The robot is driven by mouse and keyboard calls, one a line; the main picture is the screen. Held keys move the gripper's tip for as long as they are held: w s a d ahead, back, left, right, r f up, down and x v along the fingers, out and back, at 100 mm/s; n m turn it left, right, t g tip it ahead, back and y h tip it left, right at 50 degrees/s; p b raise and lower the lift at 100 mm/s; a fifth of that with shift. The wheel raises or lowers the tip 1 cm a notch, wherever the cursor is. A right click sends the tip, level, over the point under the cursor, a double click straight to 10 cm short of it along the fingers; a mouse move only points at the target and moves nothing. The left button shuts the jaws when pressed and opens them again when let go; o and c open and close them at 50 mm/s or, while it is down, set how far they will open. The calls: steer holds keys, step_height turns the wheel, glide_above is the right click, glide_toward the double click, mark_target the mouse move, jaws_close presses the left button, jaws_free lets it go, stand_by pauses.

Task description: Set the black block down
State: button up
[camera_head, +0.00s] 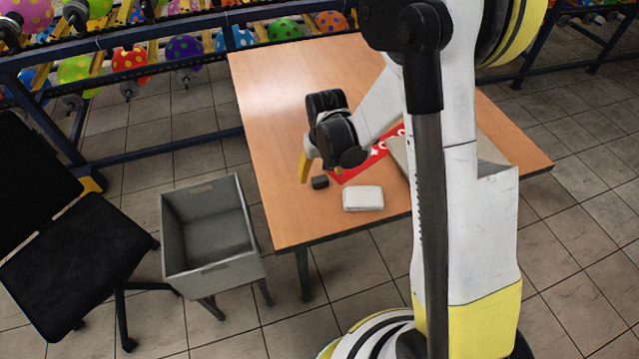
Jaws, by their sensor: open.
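The small black block (320,182) rests on the wooden table (285,95) near its left edge. My wrist hides the area directly behind the block.
A white block (363,198) lies just right of the black block. A red patterned sheet (365,163) lies behind it, partly hidden by my arm. A grey bin (213,272) stands left of the table, beside a black chair (75,255).

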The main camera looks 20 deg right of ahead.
mark_target(320, 179)
steer(key=f+b, duration=0.1)
steer(key=f, duration=0.1)
steer(key=w+f+b, duration=0.1)
steer(key=f+b, duration=0.1)
steer(key=f, duration=0.1)
steer(key=shift+w+d+f, duration=0.1)
steer(key=shift+w+d, duration=0.05)
steer(key=c, duration=1.3)
